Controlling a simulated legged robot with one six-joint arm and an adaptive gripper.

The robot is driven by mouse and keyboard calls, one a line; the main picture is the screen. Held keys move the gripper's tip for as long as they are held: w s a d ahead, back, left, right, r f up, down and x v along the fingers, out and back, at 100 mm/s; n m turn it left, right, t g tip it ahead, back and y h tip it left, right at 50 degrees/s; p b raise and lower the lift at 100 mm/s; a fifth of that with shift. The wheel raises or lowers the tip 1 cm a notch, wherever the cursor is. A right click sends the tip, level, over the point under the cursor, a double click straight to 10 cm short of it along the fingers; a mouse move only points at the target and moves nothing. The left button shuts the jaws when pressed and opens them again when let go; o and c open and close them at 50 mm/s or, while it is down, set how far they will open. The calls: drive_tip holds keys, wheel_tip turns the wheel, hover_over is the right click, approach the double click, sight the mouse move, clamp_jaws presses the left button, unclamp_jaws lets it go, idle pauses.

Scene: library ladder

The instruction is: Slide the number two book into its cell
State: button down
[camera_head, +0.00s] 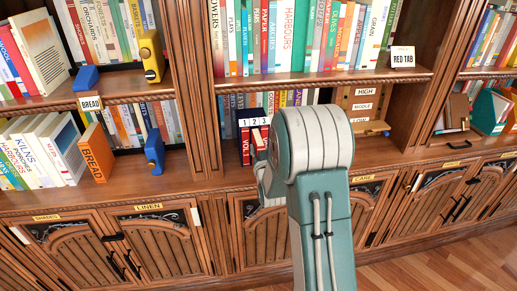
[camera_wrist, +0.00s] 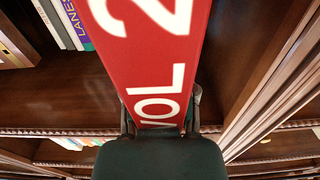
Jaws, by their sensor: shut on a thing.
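The red number two book (camera_wrist: 150,65), marked "VOL 2" in white, fills the middle of the wrist view. My gripper (camera_wrist: 160,125) is shut on its near end, with a finger on each side. In the head view a dark holder (camera_head: 253,117) labelled 1, 2, 3 stands on the middle lower shelf. A red spine (camera_head: 244,148) shows in its left cell. The held book (camera_head: 264,133) seems to be at the holder's front; my arm hides much of it and of the right cell. I cannot tell how deep it sits.
A blue bookend (camera_head: 154,150) stands on that shelf. A wooden box (camera_head: 362,105) labelled HIGH, MIDDLE, LOW is right of my arm. A shelf board (camera_head: 330,78) runs above the holder.

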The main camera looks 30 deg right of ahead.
drive_tip(key=shift+f, duration=0.2)
drive_tip(key=shift+t, duration=0.6)
drive_tip(key=shift+r, duration=0.1)
idle(0.3)
drive_tip(key=shift+f+x, duration=0.15)
drive_tip(key=shift+x, duration=1.25)
drive_tip(key=shift+f+x, duration=0.15)
drive_tip(key=shift+x, duration=1.25)
drive_tip(key=shift+c, duration=1.6)
unclamp_jaws()
drive_tip(key=shift+d, duration=0.1)
drive_tip(key=shift+s+f, duration=0.1)
